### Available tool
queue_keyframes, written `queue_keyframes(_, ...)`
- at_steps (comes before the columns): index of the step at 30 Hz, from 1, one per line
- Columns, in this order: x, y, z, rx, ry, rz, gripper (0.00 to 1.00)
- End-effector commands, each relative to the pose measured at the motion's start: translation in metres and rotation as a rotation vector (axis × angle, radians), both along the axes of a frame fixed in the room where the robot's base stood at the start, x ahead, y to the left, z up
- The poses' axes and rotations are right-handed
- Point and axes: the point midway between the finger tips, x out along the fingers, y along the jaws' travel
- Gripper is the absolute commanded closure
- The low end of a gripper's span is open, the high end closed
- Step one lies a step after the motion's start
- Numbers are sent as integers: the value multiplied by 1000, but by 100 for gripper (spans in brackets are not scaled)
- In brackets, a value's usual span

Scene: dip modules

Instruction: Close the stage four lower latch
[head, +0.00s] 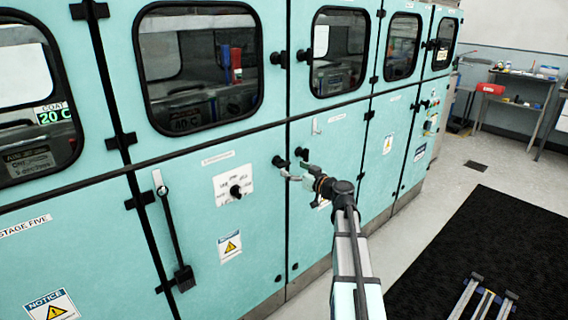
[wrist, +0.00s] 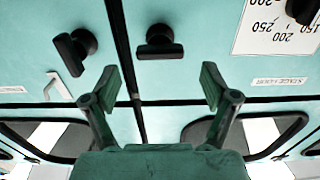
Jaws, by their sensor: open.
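The stage four lower latch (wrist: 160,47) is a black T-shaped knob in the wrist view. Its bar lies level, just right of the dark door seam. In the head view the latch (head: 279,161) sits at the right edge of the teal lower panel, left of the seam. My gripper (wrist: 160,90) is open and empty. Its two fingertips stand apart, one on each side of the latch's position but lower in the picture, with no visible contact. In the head view my gripper (head: 298,176) is just below the latches, close to the doors.
A second black latch (wrist: 75,50) with a tilted bar is across the seam. The stage four label (wrist: 281,82) appears upside down. A dark floor mat (head: 470,245) lies at right.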

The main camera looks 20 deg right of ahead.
Motion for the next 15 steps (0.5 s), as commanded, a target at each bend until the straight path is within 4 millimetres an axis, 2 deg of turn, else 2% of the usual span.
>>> queue_keyframes(1, 13, 3, 1, 0, 0, 3, 15)
queue_keyframes(6, 36, 10, 1, 0, 0, 2, 15)
queue_keyframes(15, 52, 16, 0, 1, 0, 0, 15)
